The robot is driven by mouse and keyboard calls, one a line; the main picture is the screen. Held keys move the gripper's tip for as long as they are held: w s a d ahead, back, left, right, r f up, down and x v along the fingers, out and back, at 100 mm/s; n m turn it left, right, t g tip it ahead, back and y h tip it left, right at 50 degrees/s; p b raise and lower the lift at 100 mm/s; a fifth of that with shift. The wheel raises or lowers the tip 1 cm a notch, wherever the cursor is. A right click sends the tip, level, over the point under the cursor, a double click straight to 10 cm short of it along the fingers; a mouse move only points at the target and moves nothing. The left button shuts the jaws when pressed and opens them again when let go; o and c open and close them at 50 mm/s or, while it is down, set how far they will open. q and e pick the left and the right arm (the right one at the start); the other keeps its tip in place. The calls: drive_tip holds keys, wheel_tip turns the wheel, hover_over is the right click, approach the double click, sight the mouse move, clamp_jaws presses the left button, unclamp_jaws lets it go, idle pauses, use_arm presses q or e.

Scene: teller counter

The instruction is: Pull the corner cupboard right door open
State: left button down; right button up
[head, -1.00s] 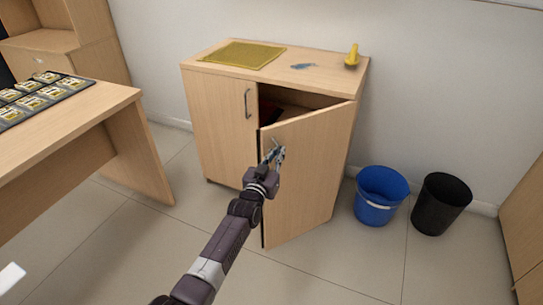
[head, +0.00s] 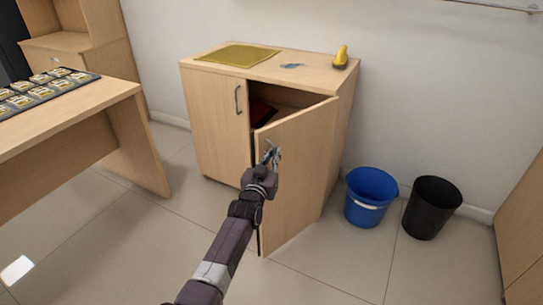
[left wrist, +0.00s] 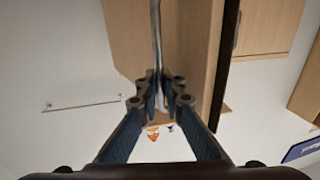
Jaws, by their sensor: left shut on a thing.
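The corner cupboard (head: 320,76) is a light wood cabinet against the wall. Its right door (head: 297,165) stands partly open, swung out toward me, and a gap shows the dark inside with a red thing (head: 262,112) on a shelf. The left door (head: 213,120) is closed. My left gripper (head: 272,155) is at the outer face of the right door, near its free edge. In the left wrist view its fingers (left wrist: 158,92) are closed around the slim metal door handle (left wrist: 156,35). In the head view the gripper largely hides that handle. My right gripper is not in view.
A blue bucket (head: 369,198) and a black bin (head: 432,208) stand on the floor right of the cupboard. A desk (head: 100,112) with a tray stands at the left. Floor before the door is clear.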

use_arm(q)
drive_tip(key=shift+a+f, duration=0.25)
drive_tip(key=shift+f, duration=0.05)
drive_tip(key=c, duration=2.1)
unclamp_jaws()
drive_tip(key=shift+s+a+r, duration=0.1)
drive_tip(key=shift+a+r, duration=0.05)
drive_tip(key=shift+d+r, duration=0.1)
drive_tip(key=shift+d, duration=0.1)
drive_tip(key=v, duration=1.2)
drive_tip(key=shift+a, duration=0.1)
